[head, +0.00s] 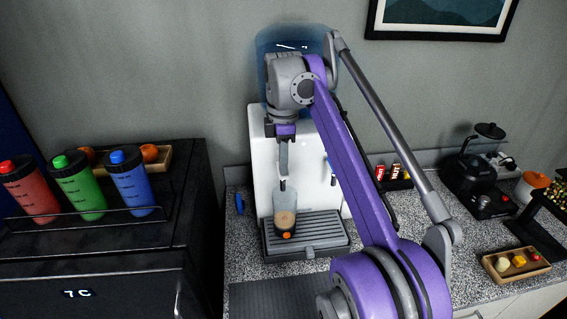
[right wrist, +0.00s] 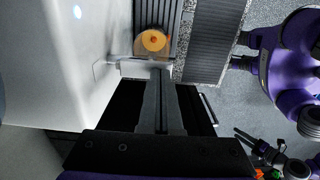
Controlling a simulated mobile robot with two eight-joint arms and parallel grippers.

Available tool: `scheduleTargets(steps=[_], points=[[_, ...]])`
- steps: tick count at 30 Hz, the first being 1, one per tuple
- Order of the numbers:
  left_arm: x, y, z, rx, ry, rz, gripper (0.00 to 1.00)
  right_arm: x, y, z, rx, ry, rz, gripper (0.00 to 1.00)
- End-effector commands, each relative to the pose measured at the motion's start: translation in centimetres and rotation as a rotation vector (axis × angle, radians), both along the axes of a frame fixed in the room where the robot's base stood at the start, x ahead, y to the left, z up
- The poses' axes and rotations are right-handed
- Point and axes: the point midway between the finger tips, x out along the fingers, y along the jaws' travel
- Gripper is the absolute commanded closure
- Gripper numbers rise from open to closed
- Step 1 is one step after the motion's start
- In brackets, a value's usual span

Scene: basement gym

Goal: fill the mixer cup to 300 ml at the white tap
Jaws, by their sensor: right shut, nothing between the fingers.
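The mixer cup (head: 285,217) is clear and stands upright on the grey drip tray (head: 325,232) under the spout of the white tap unit (head: 264,165). Something brownish shows in its lower part, with an orange spot near the base. I cannot read a level or marks. In the right wrist view an orange disc (right wrist: 153,40) shows at the cup, seen from above. My right gripper (head: 283,178) is shut and empty, pointing down in front of the white unit, just above the cup. It also shows in the right wrist view (right wrist: 161,80), beside the spout.
Red, green and blue bottles (head: 131,182) stand in a rack on the dark cabinet at left. A black machine (head: 481,172) and a small wooden tray (head: 515,265) are on the counter at right. A dark ribbed mat (head: 270,299) lies in front of the drip tray.

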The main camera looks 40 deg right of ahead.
Motion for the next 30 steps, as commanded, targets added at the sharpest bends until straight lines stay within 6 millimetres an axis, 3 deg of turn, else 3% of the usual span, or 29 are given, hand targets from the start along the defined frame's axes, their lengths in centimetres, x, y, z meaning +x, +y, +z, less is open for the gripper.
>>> scheduleTargets(steps=[6,30], points=[[-0.4,0.0,-1.1,0.000,0.008,0.000,0.50,-0.4,0.2,-1.3,-0.040,-0.068,-0.001,1.00],[-0.3,0.0,-0.8,0.000,0.006,0.000,0.50,-0.2,0.1,-1.0,-0.039,-0.067,-0.001,1.00]])
